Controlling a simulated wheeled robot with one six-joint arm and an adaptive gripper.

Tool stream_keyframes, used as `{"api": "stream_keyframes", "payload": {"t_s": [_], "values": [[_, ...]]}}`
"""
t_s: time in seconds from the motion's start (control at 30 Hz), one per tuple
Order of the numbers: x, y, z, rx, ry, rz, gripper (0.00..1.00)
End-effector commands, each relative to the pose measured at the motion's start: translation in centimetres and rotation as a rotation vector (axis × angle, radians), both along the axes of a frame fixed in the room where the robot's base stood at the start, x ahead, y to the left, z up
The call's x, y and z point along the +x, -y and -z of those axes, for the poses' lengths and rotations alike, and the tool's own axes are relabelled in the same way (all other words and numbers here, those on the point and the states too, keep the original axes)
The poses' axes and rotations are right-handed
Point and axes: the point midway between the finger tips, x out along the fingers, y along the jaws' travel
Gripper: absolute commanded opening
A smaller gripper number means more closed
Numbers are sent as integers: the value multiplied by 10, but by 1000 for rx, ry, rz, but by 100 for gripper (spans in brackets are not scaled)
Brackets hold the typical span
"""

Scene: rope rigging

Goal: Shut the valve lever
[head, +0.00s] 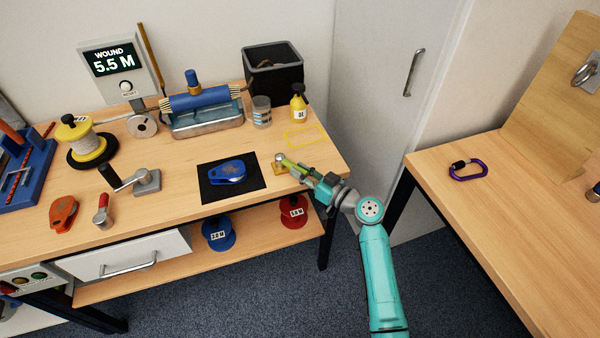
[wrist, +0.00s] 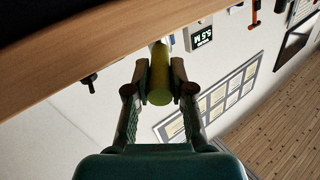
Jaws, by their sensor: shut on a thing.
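The valve lever (head: 291,164) has a yellow-green grip and sits on a brass-coloured base (head: 279,168) near the right front edge of the workbench. My gripper (head: 303,173) reaches in from the right at the bench edge and is shut on the grip. In the wrist view, the yellow-green grip (wrist: 160,93) lies between the two fingers of my gripper (wrist: 160,76), with a finger against each side. The fingers and wrist hide part of the lever in the head view, so its exact angle on the base is hard to tell.
A black mat (head: 207,193) with a blue device (head: 228,173) lies left of the valve. A yellow bottle (head: 298,108) and a yellow outlined rectangle (head: 304,136) are behind it. A second table (head: 500,220) holds a purple carabiner (head: 468,175). Open floor separates the tables.

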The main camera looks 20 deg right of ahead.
Motion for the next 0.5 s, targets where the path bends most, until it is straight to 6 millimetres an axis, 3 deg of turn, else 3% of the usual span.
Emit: {"api": "stream_keyframes", "payload": {"t_s": [0.5], "values": [[21,23,-1,-1,1,-371,0]]}}
